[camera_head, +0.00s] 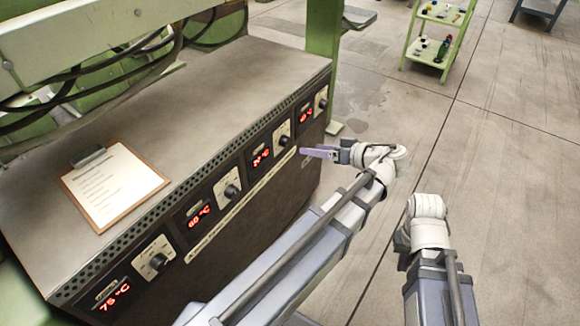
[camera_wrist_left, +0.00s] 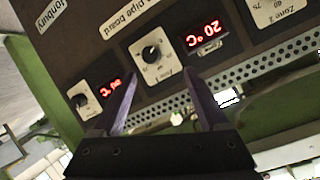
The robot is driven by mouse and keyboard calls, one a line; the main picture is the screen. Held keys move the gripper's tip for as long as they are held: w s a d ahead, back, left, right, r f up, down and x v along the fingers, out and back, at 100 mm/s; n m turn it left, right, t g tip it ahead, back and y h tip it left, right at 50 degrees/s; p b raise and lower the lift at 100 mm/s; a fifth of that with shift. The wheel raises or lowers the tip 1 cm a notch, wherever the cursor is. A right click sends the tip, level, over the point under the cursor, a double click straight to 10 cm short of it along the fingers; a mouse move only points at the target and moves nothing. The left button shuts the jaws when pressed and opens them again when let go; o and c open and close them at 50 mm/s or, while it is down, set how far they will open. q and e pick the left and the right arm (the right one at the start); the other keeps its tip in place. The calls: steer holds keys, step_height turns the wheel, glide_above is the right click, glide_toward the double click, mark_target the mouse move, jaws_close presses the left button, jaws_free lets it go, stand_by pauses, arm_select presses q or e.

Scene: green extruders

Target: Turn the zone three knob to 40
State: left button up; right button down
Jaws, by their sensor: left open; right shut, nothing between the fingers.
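The third zone's knob (camera_head: 284,141) sits on a white dial plate on the front of the dark control cabinet, right of a red display (camera_head: 261,157). In the left wrist view, which is upside down, this black knob (camera_wrist_left: 151,53) is beside a display (camera_wrist_left: 205,35) that reads 20°C. My left gripper (camera_head: 306,151) is close in front of the panel, just right of and below the knob. Its two purple fingers (camera_wrist_left: 161,80) are open, with the knob beyond the gap between their tips and nothing held. My right arm's wrist shows at lower right; its fingers are hidden.
Other knobs sit along the panel: 60°C (camera_head: 227,187), 75°C (camera_head: 153,257) and one at the far end (camera_head: 321,101). A clipboard (camera_head: 112,184) lies on the cabinet top. A green post stands beyond. A green shelf cart (camera_head: 429,52) stands behind. The floor at right is clear.

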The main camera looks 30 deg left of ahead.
mark_target(288, 144)
arm_select(q)
step_height(288, 144, down, 6)
steer(key=w+a+n+y+b, duration=0.3)
steer(key=n+y+b, duration=0.15)
steer(key=b, duration=0.55)
steer(key=shift+n, duration=0.65)
steer(key=shift+w+a+r+b, duration=0.15)
steer(key=shift+a+b, duration=0.1)
steer(key=shift+a, duration=1.65)
steer(key=shift+w+a+r+b, duration=0.1)
steer(key=shift+a+b, duration=0.1)
steer(key=shift+a, duration=1.7)
arm_select(e)
step_height(288, 144, down, 14)
steer(key=shift+r, duration=0.15)
arm_select(q)
jaws_close()
